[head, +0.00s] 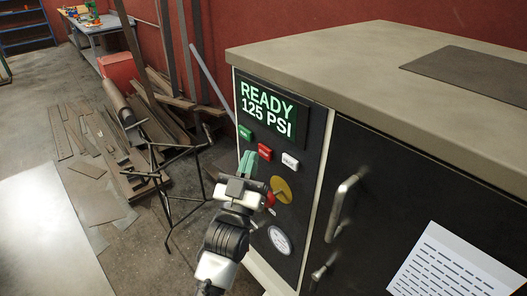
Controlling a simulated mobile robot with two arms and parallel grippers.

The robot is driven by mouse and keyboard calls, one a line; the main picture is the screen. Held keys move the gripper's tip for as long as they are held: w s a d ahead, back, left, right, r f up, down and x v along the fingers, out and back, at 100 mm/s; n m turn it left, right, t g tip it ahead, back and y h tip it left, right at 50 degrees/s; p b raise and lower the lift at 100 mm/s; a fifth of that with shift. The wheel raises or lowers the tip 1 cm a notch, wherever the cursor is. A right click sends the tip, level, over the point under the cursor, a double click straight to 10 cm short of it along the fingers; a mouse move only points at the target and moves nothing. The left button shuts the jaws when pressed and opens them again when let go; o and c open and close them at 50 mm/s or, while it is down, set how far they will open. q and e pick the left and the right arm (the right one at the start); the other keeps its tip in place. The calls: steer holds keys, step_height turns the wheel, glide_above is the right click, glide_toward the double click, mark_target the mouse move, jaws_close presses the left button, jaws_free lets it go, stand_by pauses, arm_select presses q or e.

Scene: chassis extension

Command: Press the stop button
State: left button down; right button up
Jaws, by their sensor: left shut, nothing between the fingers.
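A dark control panel (312,135) on the cabinet's front carries a row of small buttons. The red button (264,151), which looks like the stop button, sits in the middle. A green button (244,132) is to its left and a white button (290,161) to its right. My left gripper (248,158) is shut and empty, its green fingertips pointing up just left of and below the red button. Whether the tips touch the panel cannot be told. My right gripper is not in view.
A lit display (268,108) above the buttons reads READY 125 PSI. Below are a yellow disc (283,188) with a red part and a round gauge (280,240). A door handle (340,207) sticks out at right.

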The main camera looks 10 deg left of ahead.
arm_select(q)
steer(key=s+a, duration=0.1)
steer(key=s, duration=0.1)
steer(key=s+a+p, duration=0.1)
steer(key=s+a, duration=0.1)
stand_by(0.5)
steer(key=shift+w+f, duration=0.1)
stand_by(0.5)
